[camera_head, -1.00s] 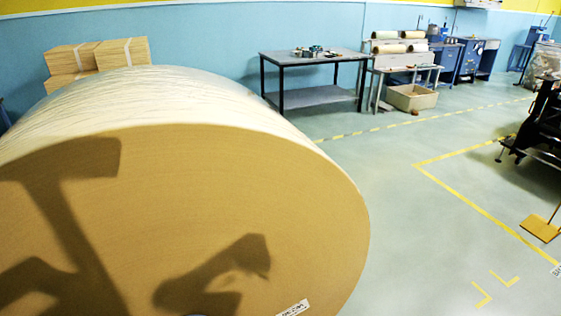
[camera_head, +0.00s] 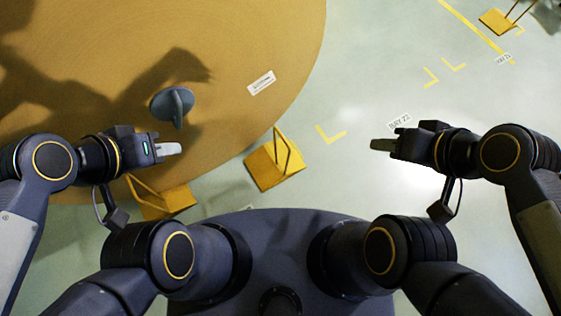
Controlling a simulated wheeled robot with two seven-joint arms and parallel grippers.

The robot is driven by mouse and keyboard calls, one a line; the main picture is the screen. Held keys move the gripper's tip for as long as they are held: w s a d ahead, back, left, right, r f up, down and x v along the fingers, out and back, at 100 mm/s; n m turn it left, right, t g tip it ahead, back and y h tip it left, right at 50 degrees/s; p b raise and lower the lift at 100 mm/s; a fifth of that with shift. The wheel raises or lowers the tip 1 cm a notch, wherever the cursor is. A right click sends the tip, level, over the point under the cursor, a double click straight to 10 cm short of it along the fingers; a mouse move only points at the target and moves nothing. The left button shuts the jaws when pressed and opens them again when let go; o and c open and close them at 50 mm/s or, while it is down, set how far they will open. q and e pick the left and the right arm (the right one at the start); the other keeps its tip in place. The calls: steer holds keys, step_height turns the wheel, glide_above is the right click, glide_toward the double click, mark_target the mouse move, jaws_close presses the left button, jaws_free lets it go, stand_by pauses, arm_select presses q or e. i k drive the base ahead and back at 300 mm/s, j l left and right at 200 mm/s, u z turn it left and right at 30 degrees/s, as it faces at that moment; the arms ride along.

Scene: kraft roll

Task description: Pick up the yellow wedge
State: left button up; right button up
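A yellow wedge (camera_head: 268,168) with an upright loop handle lies on the floor by the lower right edge of the big kraft roll (camera_head: 235,45). A second yellow wedge (camera_head: 172,203) with a handle is at lower left, partly hidden by my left arm. A third yellow wedge (camera_head: 495,21) is far off at upper right, cut by the frame's top. My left gripper (camera_head: 170,149) is in front of the roll's face, left of the middle wedge in the picture. My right gripper (camera_head: 381,145) is over the floor, right of it. Both look empty; their finger gap cannot be made out.
A grey plug with a fin (camera_head: 176,104) sits in the roll's face, close above my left gripper. A white label (camera_head: 262,83) is on the roll.

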mark_target(272, 162)
steer(key=i+l+u, duration=0.1)
steer(key=l, duration=0.25)
steer(key=i+l+u, duration=0.1)
steer(key=l, duration=0.3)
steer(key=i+l+u, duration=0.15)
steer(key=l, duration=0.25)
steer(key=i+l+u, duration=0.1)
steer(key=i+l, duration=0.15)
steer(key=l, duration=0.15)
steer(key=i+l+u, duration=0.1)
steer(key=l, duration=0.35)
